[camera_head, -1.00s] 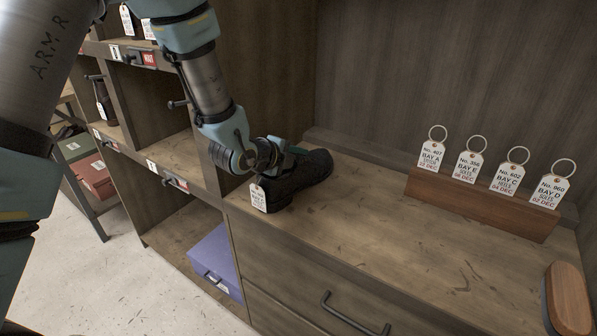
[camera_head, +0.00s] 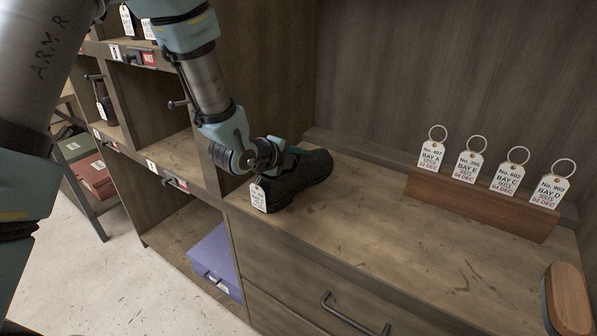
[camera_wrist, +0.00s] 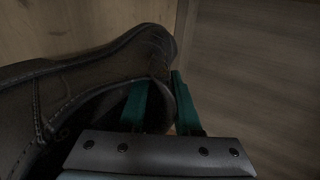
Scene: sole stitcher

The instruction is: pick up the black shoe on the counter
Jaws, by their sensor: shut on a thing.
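The black shoe (camera_head: 303,181) sits on the wooden counter (camera_head: 345,225) near its left end, with a white paper tag (camera_head: 258,197) hanging at its near end. My gripper (camera_head: 284,153) is at the shoe's upper edge and shut on it. In the wrist view the dark leather shoe (camera_wrist: 75,85) fills the left side, and my teal fingers (camera_wrist: 160,105) stand on either side of a part of its wall. The shoe appears to rest on the counter; the exact contact underneath is hidden.
A wooden block (camera_head: 480,205) with several ringed bay tags stands at the back right. A brush (camera_head: 568,300) lies at the right edge. Cubbies (camera_head: 155,115) are to the left, with a purple box (camera_head: 215,262) low down. The middle of the counter is clear.

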